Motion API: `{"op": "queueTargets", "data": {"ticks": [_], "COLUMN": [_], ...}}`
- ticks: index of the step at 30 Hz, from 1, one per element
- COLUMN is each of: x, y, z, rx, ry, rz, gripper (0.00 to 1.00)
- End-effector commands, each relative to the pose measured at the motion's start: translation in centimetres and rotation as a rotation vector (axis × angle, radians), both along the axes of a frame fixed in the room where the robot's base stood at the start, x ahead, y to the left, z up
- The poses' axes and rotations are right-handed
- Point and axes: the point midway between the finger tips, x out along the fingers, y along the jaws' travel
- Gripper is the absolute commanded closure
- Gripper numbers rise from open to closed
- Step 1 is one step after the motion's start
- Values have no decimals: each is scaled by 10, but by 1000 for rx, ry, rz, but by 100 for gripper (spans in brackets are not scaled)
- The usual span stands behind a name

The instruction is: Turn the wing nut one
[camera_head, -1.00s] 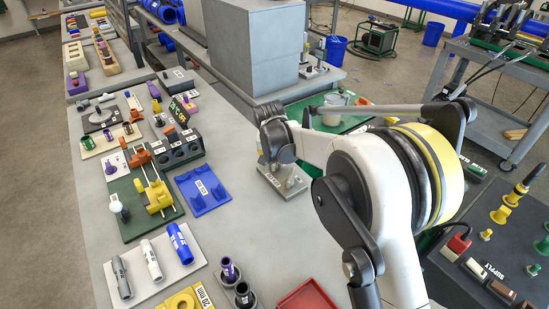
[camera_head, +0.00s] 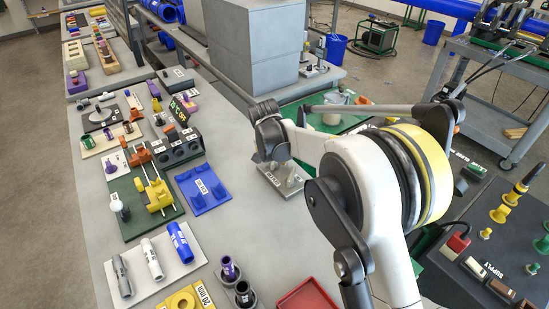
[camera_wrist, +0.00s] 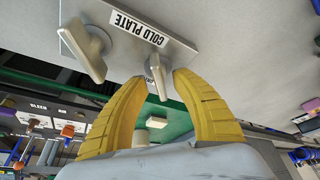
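A grey plate labelled COLD PLATE (camera_wrist: 172,48) carries two pale metal wing nuts in the wrist view. One wing nut (camera_wrist: 84,48) is at the left of the label and the other wing nut (camera_wrist: 157,76) is below the label. My gripper (camera_wrist: 159,85) has its two yellow fingers apart, one on each side of the wing nut below the label. A gap seems to show between that nut and each finger; contact is not clear. In the head view the plate (camera_head: 291,188) stands on the grey bench below my wrist, and the nuts are small there.
A blue tray (camera_head: 203,190) and a green board (camera_head: 130,226) with orange and yellow clamps lie left of the plate. A red tray (camera_head: 307,298) is at the front. A big grey box (camera_head: 255,50) stands behind my wrist. Bare bench surrounds the plate's left side.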

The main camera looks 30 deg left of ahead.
Motion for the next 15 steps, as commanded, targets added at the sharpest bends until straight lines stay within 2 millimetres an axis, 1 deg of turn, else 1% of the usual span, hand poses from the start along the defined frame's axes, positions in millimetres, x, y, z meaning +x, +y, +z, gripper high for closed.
{"op": "queueTargets", "data": {"ticks": [5, 8, 11, 15], "x": [0, -2, -7, -18], "y": [0, 0, -1, -4], "z": [1, 5, 18, 46], "rx": [0, 0, 1, 0], "ry": [-1, -1, -1, -1], "rz": [0, 1, 1, 2], "gripper": [68, 68, 68, 68]}}
